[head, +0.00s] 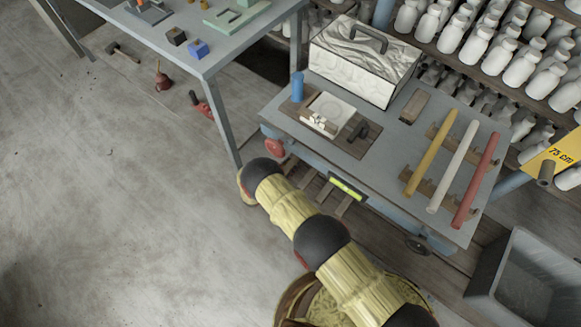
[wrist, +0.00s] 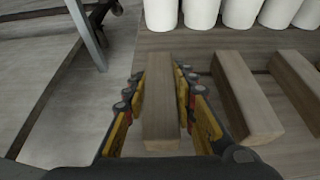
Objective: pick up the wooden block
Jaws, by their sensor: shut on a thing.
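In the wrist view my gripper (wrist: 159,84) has its black and yellow fingers on both long sides of a wooden block (wrist: 161,120). The block is a brown bar pointing away from the camera, held between the fingers. I cannot tell whether its underside touches the wooden surface below. In the head view my arm reaches to the lower left of the blue-grey cart, and the fingers and held block cannot be made out there. Another brown block (head: 414,106) lies on the cart top.
In the wrist view, similar wooden bars (wrist: 246,98) lie to the right, with white cylinders (wrist: 201,14) behind. A metal leg (wrist: 87,33) stands at left. In the head view the cart (head: 375,165) holds coloured rods and a white box. The floor (head: 120,200) at left is mostly clear.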

